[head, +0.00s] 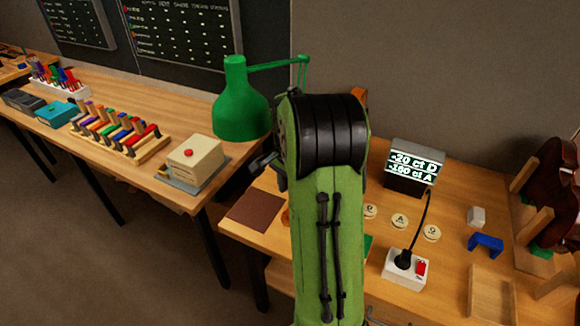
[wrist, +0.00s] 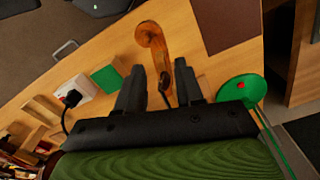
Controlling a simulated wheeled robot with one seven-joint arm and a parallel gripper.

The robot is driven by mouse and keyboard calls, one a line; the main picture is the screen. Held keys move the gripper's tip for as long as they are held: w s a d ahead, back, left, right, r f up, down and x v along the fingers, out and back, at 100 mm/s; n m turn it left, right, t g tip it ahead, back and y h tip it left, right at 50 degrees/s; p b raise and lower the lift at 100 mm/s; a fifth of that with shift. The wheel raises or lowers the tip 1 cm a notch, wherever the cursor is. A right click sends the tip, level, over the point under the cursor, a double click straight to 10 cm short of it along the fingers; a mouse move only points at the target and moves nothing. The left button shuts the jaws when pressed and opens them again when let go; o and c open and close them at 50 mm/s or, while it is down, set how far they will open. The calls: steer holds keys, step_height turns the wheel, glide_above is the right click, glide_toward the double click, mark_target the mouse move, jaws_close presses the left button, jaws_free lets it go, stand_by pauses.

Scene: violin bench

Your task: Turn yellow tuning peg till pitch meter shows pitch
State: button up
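The pitch meter (head: 414,167) stands at the back of the bench in the head view. Its screen reads "-20 ct D" and what looks like "-160 ct A". My gripper (wrist: 159,67) is open in the wrist view, its two dark fingers apart. An orange-brown wooden piece (wrist: 152,38) with a rounded end lies beyond and between the fingertips; I cannot tell whether it is part of a violin. A thin dark tip shows between the fingers. I cannot make out a yellow tuning peg in either view. My arm hides the middle of the bench in the head view.
A white power box (head: 405,270) with a plug and red switch sits on the bench. Round labelled discs (head: 400,220), a blue block (head: 486,243) and a violin (head: 555,195) are to the right. A green lamp (head: 240,105) overhangs at left. A brown mat (head: 254,208) lies flat.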

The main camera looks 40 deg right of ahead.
step_height(320, 180, up, 12)
steer(key=p, duration=0.1)
steer(key=shift+r+p, duration=0.25)
steer(key=shift+p, duration=0.1)
stand_by(1.4)
